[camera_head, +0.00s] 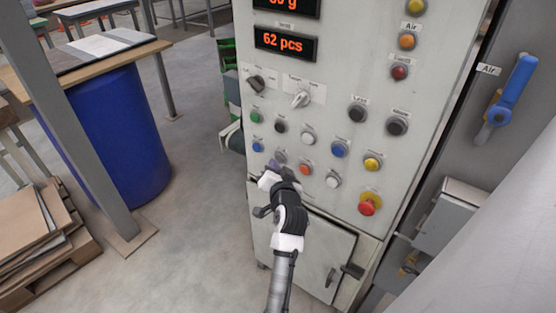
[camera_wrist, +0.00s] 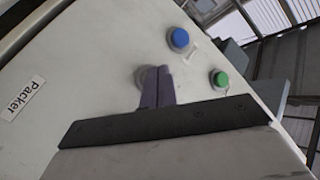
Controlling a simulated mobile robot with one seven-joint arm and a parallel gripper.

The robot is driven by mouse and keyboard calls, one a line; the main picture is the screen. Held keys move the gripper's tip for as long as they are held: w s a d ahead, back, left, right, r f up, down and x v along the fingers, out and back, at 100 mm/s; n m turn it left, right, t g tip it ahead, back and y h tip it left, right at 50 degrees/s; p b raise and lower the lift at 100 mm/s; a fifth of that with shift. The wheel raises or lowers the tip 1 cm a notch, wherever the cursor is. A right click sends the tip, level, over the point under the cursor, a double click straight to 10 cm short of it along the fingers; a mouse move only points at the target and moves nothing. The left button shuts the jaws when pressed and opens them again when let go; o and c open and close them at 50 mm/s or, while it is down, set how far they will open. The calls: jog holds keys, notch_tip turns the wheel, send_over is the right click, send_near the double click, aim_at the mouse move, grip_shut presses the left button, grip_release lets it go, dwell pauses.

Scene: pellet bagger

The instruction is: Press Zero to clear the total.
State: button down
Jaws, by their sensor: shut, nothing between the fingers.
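The control panel (camera_head: 320,110) is a pale upright cabinet front with several coloured buttons. I cannot read which button is labelled Zero. The lower display (camera_head: 285,43) shows "62 pcs" in red. My gripper (camera_head: 267,174) is at the lower left of the panel, its fingers shut and empty. In the wrist view the shut fingertips (camera_wrist: 157,88) are in front of a pale grey button (camera_wrist: 142,76) and partly hide it; contact cannot be told. A blue button (camera_wrist: 179,38) and a green button (camera_wrist: 219,78) show beside them.
An orange-red button (camera_head: 305,169), a white button (camera_head: 333,180) and a red mushroom button (camera_head: 369,205) are right of my gripper. A "Packer" label (camera_wrist: 22,98) shows in the wrist view. A blue drum (camera_head: 120,135) stands left, with open floor between.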

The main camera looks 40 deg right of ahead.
jog(key=shift+w+d, duration=0.15)
jog(key=shift+d, duration=0.25)
dwell(0.6)
jog(key=shift+s+a, duration=0.25)
jog(key=shift+a, duration=0.45)
jog(key=s+a+p, duration=0.2)
jog(key=a, duration=0.3)
jog(key=shift+a, duration=0.35)
dwell(0.9)
